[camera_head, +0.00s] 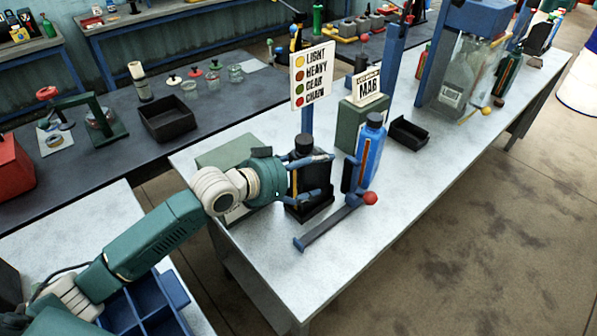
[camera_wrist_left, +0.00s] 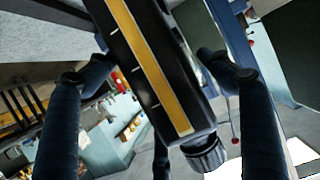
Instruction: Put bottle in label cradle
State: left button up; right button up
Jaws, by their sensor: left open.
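A black bottle (camera_head: 306,172) with a dark cap and a yellow strip stands upright at the near end of the pale bench. Its base is at a low dark cradle (camera_head: 311,212), which partly hides it; I cannot tell how fully it is seated. My left gripper (camera_head: 322,177) is open, with its blue fingers on either side of the bottle. In the left wrist view the bottle (camera_wrist_left: 150,70) lies between the spread fingers (camera_wrist_left: 155,90), with its ribbed cap at lower right and visible gaps beside it. My right gripper is not in view.
A blue bar with a red ball (camera_head: 370,198) lies in front of the cradle. A blue bottle (camera_head: 371,155) stands close to its right. A sign listing oils (camera_head: 311,75) rises behind. A green block (camera_head: 362,120) and small black tray (camera_head: 408,133) are farther back.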

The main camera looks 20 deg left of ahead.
pick_arm(q)
jog(key=v, duration=0.3)
jog(key=b+v, duration=0.1)
jog(key=v, duration=0.2)
jog(key=b+v, duration=0.1)
jog(key=v, duration=0.3)
jog(key=shift+a+f, duration=0.1)
jog(key=shift+f, duration=0.2)
jog(key=shift+s+a+r, duration=0.25)
jog(key=shift+s+r, duration=0.25)
jog(key=shift+s, duration=0.1)
